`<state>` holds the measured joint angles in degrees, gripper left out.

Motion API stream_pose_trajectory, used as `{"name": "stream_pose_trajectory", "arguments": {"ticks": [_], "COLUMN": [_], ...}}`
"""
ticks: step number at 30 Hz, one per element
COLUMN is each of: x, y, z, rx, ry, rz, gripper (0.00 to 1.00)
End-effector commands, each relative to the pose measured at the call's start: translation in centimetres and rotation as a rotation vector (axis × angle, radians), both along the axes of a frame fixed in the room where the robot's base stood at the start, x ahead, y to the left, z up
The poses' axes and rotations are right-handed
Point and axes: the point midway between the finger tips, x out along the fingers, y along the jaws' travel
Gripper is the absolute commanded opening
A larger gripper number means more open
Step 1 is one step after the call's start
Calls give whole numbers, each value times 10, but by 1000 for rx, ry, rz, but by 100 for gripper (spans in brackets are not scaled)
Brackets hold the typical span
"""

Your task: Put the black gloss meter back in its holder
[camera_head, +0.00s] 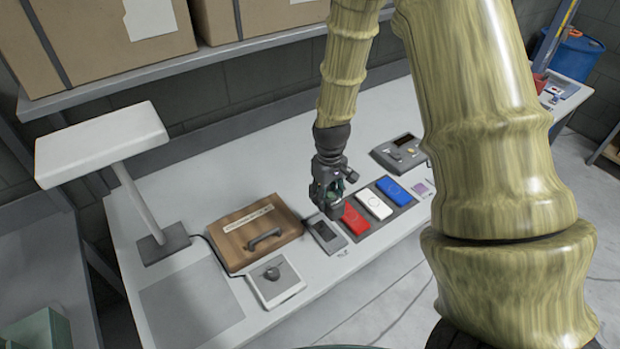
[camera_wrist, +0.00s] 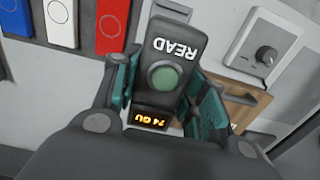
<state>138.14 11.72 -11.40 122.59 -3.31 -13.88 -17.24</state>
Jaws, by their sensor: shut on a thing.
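My gripper (camera_head: 331,200) points down over the bench. In the wrist view, its teal fingers (camera_wrist: 162,85) are shut on the black gloss meter (camera_wrist: 173,45), one on each side. The meter shows the word READ, a green button and a lit orange display, with the text upside down. In the head view my gripper mostly hides the meter. Just below it is a small dark frame with a grey middle (camera_head: 325,234), which looks like the holder. Whether the meter touches it, I cannot tell. In the wrist view the meter hides that spot.
A dark rack with red (camera_head: 355,219), white (camera_head: 374,203) and blue panels (camera_head: 393,189) lies right of the frame. A brown case (camera_head: 255,233) and a dial box (camera_head: 274,281) lie left. A grey instrument (camera_head: 400,152) stands behind the rack. A white lamp stands at left.

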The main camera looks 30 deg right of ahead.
Motion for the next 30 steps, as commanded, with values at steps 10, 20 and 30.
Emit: {"name": "stream_pose_trajectory", "arguments": {"ticks": [10,20,30], "x": [-9,7,4], "y": [6,5,3], "z": [-6,-46,-79], "rx": [1,0,1], "ry": [-12,5,6], "rz": [9,8,5], "gripper": [0,0,0]}}
